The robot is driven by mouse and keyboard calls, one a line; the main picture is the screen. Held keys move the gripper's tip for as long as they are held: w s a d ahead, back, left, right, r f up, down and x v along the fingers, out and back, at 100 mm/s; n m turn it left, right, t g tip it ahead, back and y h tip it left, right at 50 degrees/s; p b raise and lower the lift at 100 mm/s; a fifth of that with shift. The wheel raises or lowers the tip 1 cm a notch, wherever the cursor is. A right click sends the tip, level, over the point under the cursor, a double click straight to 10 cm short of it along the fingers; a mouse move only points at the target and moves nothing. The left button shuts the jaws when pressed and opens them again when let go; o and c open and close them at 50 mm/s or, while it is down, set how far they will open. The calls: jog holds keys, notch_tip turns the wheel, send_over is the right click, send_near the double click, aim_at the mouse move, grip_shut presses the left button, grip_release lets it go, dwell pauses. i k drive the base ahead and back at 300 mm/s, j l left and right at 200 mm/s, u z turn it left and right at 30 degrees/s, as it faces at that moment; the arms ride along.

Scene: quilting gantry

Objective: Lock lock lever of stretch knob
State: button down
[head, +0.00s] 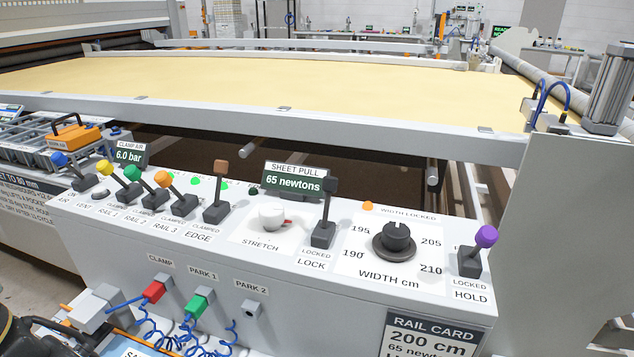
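The white stretch knob (271,217) sits on the sloped console above the label STRETCH, with a small red mark or tab at its right side. Right of it is a lever with a black handle (328,200) on a dark base, above the labels LOCKED and LOCK. Its handle stands nearly upright, its tip far from the LOCKED label; its exact stop is hard to tell. The sheet pull display (293,182) behind reads 65 newtons. My gripper is not in view, and nothing touches the knob or lever.
The width dial (394,242) is right of the lever, with a lit orange WIDTH LOCKED lamp (368,206). The purple HOLD lever (485,237) is farther right; several coloured levers stand left. The rail card (433,336) and coiled blue hoses (150,330) are on the front.

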aim_at(330, 184)
jog(key=j+z, duration=0.1)
jog(key=j, duration=0.4)
jog(key=j+z, duration=0.1)
jog(key=j, duration=0.45)
jog(key=k+j+z, duration=0.1)
jog(key=j, duration=0.4)
jog(key=k+j, duration=0.1)
jog(key=j, duration=0.4)
jog(key=j+z, duration=0.15)
jog(key=j, duration=0.35)
jog(key=k+j+z, duration=0.1)
jog(key=j, duration=0.4)
jog(key=k+j+z, duration=0.1)
jog(key=j, duration=0.4)
jog(key=k, duration=0.1)
